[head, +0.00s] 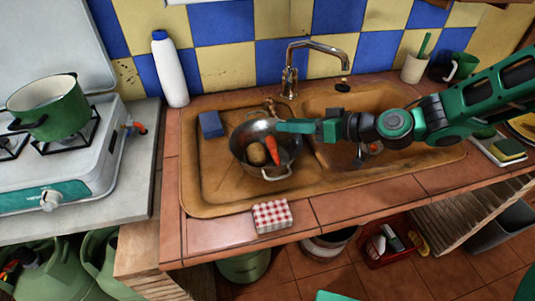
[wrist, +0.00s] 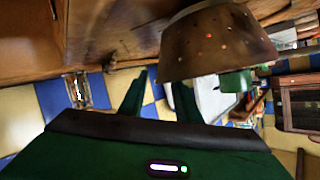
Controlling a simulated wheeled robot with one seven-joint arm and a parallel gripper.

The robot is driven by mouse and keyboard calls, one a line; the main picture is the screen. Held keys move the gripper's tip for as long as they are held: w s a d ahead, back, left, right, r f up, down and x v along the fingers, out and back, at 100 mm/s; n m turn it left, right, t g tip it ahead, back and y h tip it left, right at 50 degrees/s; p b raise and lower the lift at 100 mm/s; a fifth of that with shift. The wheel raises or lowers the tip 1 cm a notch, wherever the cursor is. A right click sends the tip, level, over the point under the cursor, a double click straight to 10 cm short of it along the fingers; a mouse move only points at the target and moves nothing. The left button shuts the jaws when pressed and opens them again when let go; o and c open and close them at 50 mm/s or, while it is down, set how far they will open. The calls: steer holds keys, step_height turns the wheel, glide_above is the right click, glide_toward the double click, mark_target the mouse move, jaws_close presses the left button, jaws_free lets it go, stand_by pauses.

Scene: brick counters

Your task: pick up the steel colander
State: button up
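The steel colander (head: 239,150) sits in the left part of the brown sink, with a potato (head: 257,154) and a carrot (head: 271,147) inside. My gripper (head: 284,127) reaches in from the right, at the colander's back right rim. The wrist view shows the colander (wrist: 215,45) upside down at the top, with its holes and rim. There my gripper (wrist: 160,92) has its two green fingers apart. One finger is outside the wall; the other's tip is hidden behind the wall, seemingly inside the bowl. I cannot tell whether either finger touches the colander.
The faucet (head: 290,70) rises behind the colander. A blue sponge (head: 211,124) lies at the sink's back left. A checkered cloth (head: 272,216) lies on the front edge. A white bottle (head: 170,70) stands back left, and a stove with a green pot (head: 50,110) is further left.

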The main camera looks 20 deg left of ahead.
steer(key=shift+x, duration=1.3)
jaws_close()
stand_by(0.4)
